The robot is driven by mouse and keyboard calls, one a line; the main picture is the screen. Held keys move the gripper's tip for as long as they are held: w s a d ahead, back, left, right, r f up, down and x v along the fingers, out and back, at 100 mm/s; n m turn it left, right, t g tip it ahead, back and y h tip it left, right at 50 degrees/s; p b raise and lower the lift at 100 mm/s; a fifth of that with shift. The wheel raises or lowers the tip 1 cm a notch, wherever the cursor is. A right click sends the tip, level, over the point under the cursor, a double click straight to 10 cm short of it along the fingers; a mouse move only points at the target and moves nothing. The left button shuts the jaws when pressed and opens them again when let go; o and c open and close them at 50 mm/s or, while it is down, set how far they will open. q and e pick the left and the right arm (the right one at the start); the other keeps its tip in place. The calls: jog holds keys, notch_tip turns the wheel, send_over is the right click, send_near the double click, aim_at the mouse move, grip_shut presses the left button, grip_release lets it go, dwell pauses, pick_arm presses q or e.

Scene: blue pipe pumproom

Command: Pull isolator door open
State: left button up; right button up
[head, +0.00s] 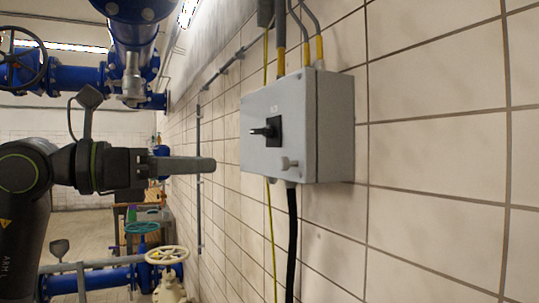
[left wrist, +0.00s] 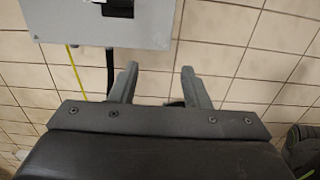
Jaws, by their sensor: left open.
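The grey isolator box (head: 334,125) is fixed to the tiled wall, and its door (head: 258,153) looks shut. There the lower part of the box (left wrist: 95,30) is above the fingers, with part of the black handle (left wrist: 118,7) showing. My right gripper is not seen.
Cables with yellow sleeves enter the box top. A black cable (head: 292,235) and a thin yellow-green wire (head: 271,240) hang below it. Blue pipes (head: 75,78) and valve handwheels stand at the left. The wall right of the box is clear.

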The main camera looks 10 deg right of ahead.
aim_at(279, 163)
pick_arm(q)
jog(key=p+x, duration=0.4)
jog(key=x, duration=0.7)
jog(key=shift+d, duration=0.2)
jog(key=shift+w+d+p, duration=0.2)
jog(key=shift+d+p, duration=0.1)
jog(key=shift+d, duration=0.2)
jog(key=shift+c, duration=0.4)
grip_shut()
